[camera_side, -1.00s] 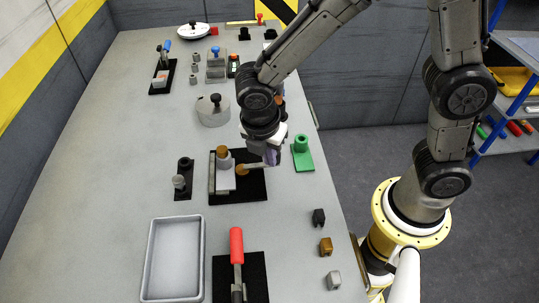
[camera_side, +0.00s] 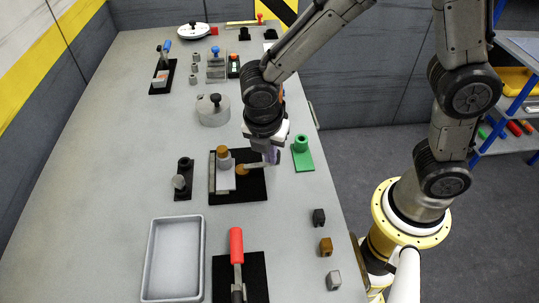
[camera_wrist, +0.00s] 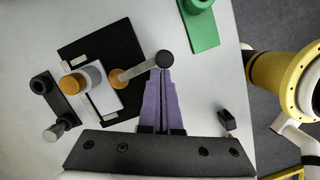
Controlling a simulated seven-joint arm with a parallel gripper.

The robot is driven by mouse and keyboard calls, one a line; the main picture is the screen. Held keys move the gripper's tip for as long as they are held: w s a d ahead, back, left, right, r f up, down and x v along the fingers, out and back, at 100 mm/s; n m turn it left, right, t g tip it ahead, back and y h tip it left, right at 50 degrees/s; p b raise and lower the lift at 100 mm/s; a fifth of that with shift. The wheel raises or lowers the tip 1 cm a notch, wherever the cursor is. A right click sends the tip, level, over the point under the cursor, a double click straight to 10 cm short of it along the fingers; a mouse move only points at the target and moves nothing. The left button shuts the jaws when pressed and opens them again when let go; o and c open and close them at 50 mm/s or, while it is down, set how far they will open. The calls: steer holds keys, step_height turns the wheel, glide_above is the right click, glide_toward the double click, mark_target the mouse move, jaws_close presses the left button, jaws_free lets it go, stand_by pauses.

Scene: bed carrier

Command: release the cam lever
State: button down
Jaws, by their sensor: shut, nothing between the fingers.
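The cam lever (camera_wrist: 140,69) is a pale arm with an orange pivot at one end and a dark round knob at the other, on a black base plate (camera_wrist: 105,45). In the side view the cam lever (camera_side: 254,167) points right from its orange pivot, beside a grey block with an orange-topped post (camera_side: 224,160). My gripper (camera_wrist: 162,72) has purple fingers, shut and empty, with the tips right by the knob end in the wrist view. In the side view my gripper (camera_side: 272,160) is at the lever's right end and partly hides it. I cannot tell whether they touch.
A green holder (camera_side: 303,157) stands just right of my gripper. A small black fixture (camera_side: 183,180) is left of the base plate. A grey tray (camera_side: 151,262) and a red-handled clamp (camera_side: 236,246) lie nearer the camera. Small blocks (camera_side: 326,246) line the right edge.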

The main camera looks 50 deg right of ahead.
steer(key=shift+d, duration=0.15)
steer(key=n, duration=0.1)
steer(key=w+d+n, duration=0.1)
steer(key=n, duration=0.1)
steer(key=n+t, duration=0.1)
steer(key=shift+w+d+n+y, duration=0.3)
steer(key=shift+d+n, duration=0.05)
steer(key=shift+n, duration=0.05)
steer(key=w+n, duration=0.1)
steer(key=d+n, duration=0.1)
steer(key=n, duration=0.1)
steer(key=shift+w+n+y, duration=0.3)
steer(key=shift+w, duration=0.05)
steer(key=shift+w+n+t, duration=0.3)
steer(key=shift+w+n, duration=0.15)
steer(key=shift+n, duration=0.45)
steer(key=shift+w+y, duration=0.25)
steer(key=shift+y, duration=0.05)
steer(key=shift+w+a, duration=0.1)
steer(key=shift+w, duration=1.3)
